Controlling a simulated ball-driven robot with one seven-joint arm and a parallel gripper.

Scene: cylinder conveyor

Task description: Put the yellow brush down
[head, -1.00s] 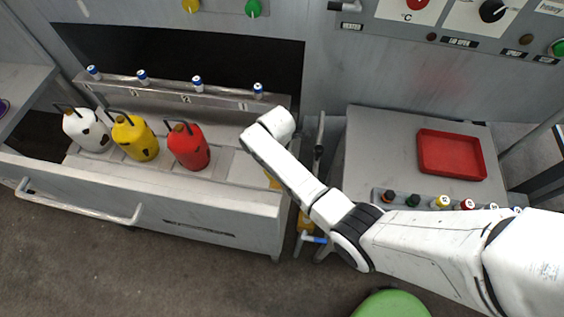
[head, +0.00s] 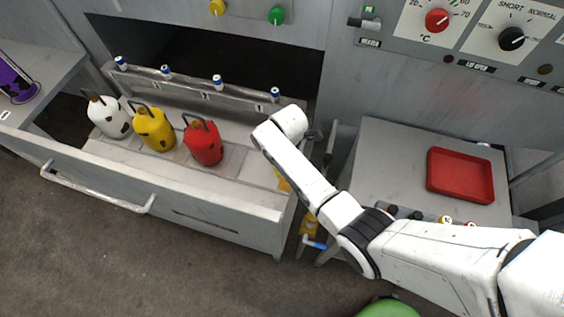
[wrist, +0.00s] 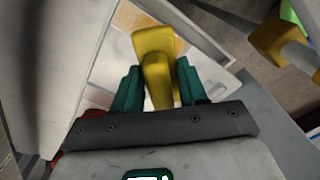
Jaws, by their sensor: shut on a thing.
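My gripper (wrist: 158,72) shows in the wrist view with its teal fingers shut on the yellow brush (wrist: 153,42). The brush's wide end points away from the gripper, above a pale surface with a tan patch. In the head view, my arm's white end covers the gripper. A bit of yellow (head: 283,180), apparently the brush, shows just beneath it at the right end of the open drawer (head: 185,192). Whether the brush touches the drawer floor cannot be told.
White (head: 109,117), yellow (head: 154,130) and red (head: 204,144) canisters stand in the drawer's left and middle. Another yellow object (head: 309,224) is beside the drawer's right end. A red tray (head: 460,176) lies on the right-hand table (head: 385,150).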

